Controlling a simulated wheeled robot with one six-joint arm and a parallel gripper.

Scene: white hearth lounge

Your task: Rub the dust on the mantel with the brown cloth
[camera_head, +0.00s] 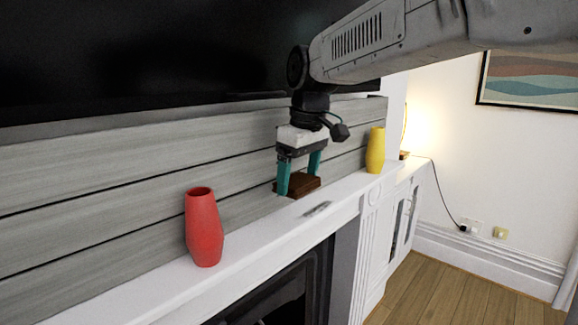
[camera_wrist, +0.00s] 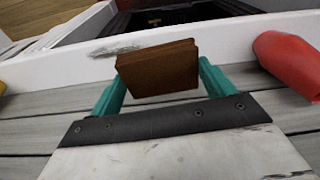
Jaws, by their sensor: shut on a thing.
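The brown cloth (camera_head: 303,185) is a folded block held between the teal fingers of my gripper (camera_head: 300,176). In the wrist view the cloth (camera_wrist: 158,70) sits between both fingertips of my gripper (camera_wrist: 160,80). The white mantel (camera_head: 250,245) runs below it. A grey dust patch (camera_head: 316,208) lies on the mantel, just in front of the cloth. The dust (camera_wrist: 112,50) also shows in the wrist view, to the left of the cloth and partly behind it. The cloth appears to be above the mantel; I cannot tell whether it touches.
A red vase (camera_head: 204,228) stands on the mantel to the left, and a yellow vase (camera_head: 375,150) to the right. Grey plank panelling (camera_head: 130,185) backs the mantel, with a black screen (camera_head: 140,55) above. The dark fireplace opening (camera_head: 290,295) is below the front edge.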

